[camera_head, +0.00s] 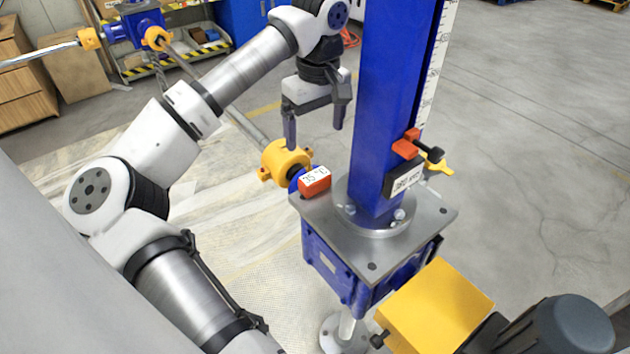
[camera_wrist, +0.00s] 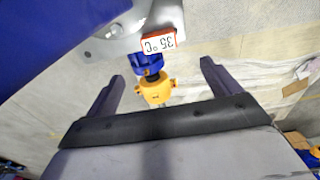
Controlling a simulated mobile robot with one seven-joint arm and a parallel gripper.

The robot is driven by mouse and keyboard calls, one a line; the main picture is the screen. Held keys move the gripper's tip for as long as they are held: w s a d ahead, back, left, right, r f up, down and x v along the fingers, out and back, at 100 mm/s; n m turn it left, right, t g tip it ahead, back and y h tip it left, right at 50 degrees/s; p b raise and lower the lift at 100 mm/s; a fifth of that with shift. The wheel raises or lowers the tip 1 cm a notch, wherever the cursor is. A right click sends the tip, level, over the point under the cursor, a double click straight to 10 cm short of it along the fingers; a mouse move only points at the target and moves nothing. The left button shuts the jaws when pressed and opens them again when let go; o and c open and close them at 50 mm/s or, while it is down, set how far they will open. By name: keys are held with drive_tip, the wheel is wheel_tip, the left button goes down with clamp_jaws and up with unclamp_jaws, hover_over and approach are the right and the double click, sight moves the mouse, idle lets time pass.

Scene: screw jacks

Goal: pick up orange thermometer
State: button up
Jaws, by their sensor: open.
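The orange thermometer (camera_head: 314,180) is a small box with a white display.
The tall blue column (camera_head: 385,110) rises right of the thermometer, with a scale and an orange-black clamp (camera_head: 406,165) on it. A yellow coupling (camera_head: 285,160) and shaft lie just left. A yellow box (camera_head: 434,308) with a motor stands at the front right.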

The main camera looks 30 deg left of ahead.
drive_tip(key=p, duration=0.1)
hover_over(315, 176)
drive_tip(key=shift+h, duration=0.3)
drive_tip(key=f, duration=0.7)
drive_tip(key=shift+w+a+f, duration=0.1)
drive_tip(key=shift+a+f, duration=0.15)
drive_tip(key=shift+d+f+p, duration=0.15)
drive_tip(key=shift+f+p, duration=0.55)
drive_tip(key=shift+f, duration=0.7)
drive_tip(key=shift+d+f+p, duration=0.1)
drive_tip(key=shift+f+p, duration=0.55)
drive_tip(key=shift+f, duration=0.7)
drive_tip(key=shift+c, duration=0.3)
drive_tip(key=c, duration=1.2)
drive_tip(key=shift+r, duration=0.15)
